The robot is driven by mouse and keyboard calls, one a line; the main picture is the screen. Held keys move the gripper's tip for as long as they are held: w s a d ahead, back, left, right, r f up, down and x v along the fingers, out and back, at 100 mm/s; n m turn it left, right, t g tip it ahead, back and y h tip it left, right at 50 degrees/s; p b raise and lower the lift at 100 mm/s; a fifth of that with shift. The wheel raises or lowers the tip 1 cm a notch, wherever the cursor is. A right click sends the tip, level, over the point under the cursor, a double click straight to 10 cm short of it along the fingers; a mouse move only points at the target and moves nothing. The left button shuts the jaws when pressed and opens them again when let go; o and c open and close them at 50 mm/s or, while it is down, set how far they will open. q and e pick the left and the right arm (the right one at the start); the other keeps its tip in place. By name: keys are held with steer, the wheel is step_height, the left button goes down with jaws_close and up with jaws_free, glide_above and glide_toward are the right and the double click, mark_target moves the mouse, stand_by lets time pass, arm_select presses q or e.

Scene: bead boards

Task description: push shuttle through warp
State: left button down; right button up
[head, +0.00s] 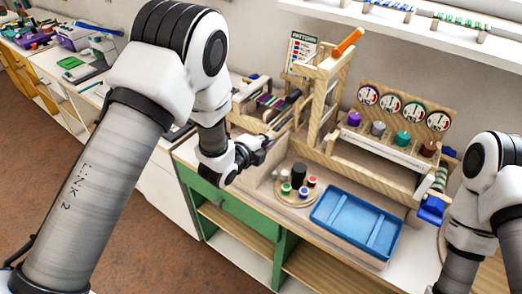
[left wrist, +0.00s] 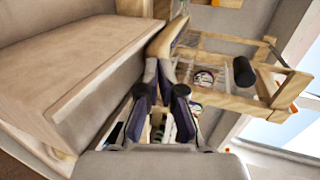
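The small wooden loom (head: 262,103) stands on the bench behind my left gripper, with coloured warp threads stretched across it. My left gripper (head: 264,146) is at the loom's front side in the head view. In the left wrist view its dark fingers (left wrist: 160,72) come close together at the tips. A tan wooden piece with a rounded end (left wrist: 168,36), seemingly the shuttle, extends from between them. The loom frame (left wrist: 255,98) and pale threads lie to the right of it. Whether the piece has entered the warp cannot be told. My right gripper is out of view.
A blue tray (head: 357,222) and a round board with small spools (head: 296,190) sit right of my left gripper. A wooden post with an orange rod (head: 347,41) rises beside the loom. A rack with round dials (head: 404,106) stands behind. A dark knob (left wrist: 243,72) sticks up near the loom frame.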

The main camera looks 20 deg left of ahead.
arm_select(q)
steer(key=shift+w+r, duration=0.2)
steer(key=shift+w, duration=0.2)
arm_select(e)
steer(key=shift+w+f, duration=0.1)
